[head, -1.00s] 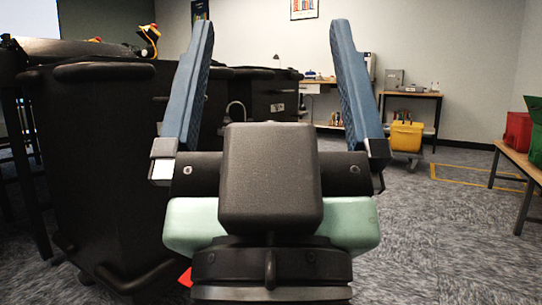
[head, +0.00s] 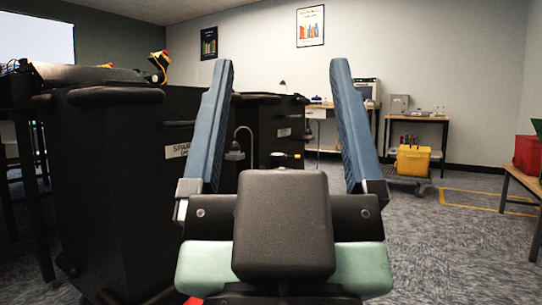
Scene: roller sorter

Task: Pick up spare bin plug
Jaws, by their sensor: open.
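My gripper (head: 282,68) is open and empty, its two blue fingers pointing up and away in the head view. A large black bin (head: 105,190) stands at left, with a white label (head: 177,150) partly hidden behind the left finger; its visible letters begin "SPAR". Just right of that finger, a small dark plug-like piece (head: 235,154) hangs with a thin grey looped cable (head: 250,133). It lies beyond the gripper, apart from it. It is too small to tell its exact shape, and its lower surroundings are partly hidden.
A yellow container (head: 413,160) sits on a low cart at right. A red bin (head: 527,155) is on a bench at far right. Carpet at right is open.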

